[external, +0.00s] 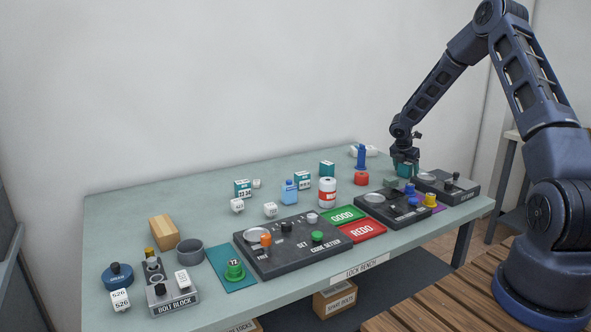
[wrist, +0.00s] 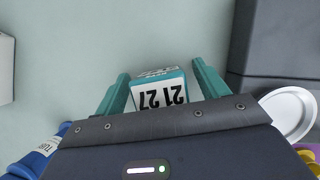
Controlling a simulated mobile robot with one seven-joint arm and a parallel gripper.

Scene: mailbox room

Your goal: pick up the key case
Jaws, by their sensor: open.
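A small teal-and-white case (wrist: 160,93) marked "21 27" sits on the bench between the two teal fingers of my gripper (wrist: 160,80) in the wrist view. The fingers are open, one on each side of it, with a visible gap at the left. The near part of the case is hidden behind my gripper's body. In the external view my gripper (external: 405,170) is low over the right back part of the bench, and its fingers largely hide the case there.
A dark device (external: 447,186) with a round dish stands right of my gripper; its dish (wrist: 289,112) shows in the wrist view. A blue cylinder (external: 361,158) and red piece (external: 361,178) stand to the left. Other teal-and-white boxes (external: 303,180) stand farther left. The back-left bench (external: 150,205) is clear.

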